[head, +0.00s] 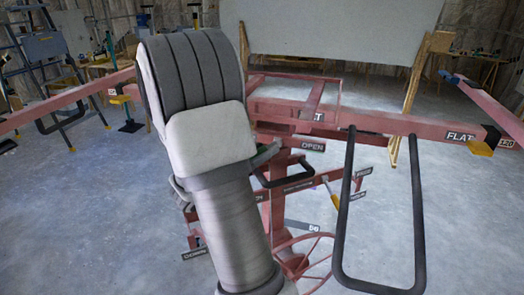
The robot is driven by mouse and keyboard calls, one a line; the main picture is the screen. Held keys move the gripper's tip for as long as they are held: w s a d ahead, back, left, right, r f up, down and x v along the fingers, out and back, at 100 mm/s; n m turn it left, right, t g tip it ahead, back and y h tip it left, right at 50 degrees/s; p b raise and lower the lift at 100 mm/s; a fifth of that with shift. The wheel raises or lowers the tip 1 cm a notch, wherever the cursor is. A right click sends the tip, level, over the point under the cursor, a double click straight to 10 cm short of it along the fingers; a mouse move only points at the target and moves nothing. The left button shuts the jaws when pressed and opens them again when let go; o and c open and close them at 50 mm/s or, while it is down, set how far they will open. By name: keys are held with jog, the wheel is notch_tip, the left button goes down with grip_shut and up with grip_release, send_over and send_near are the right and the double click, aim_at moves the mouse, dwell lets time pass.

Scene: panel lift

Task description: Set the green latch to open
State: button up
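A small dull green piece (267,151), which looks like the green latch, pokes out just right of my arm, left of the black OPEN label (312,146). Its left part is hidden behind my arm, so I cannot tell its setting. My grey and white arm stands large in front of the red panel lift (375,121). My gripper does not show; the arm's forward part hides that area. I cannot see whether it touches the latch.
A black U-shaped handle (418,215) hangs at front right. A red wheel (305,258) sits low on the lift. A yellow-handled lever (331,195) is right of the mast. A large pale panel (330,30) stands behind. The concrete floor (75,220) at left is clear.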

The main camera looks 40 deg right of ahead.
grip_shut()
dwell(1.3)
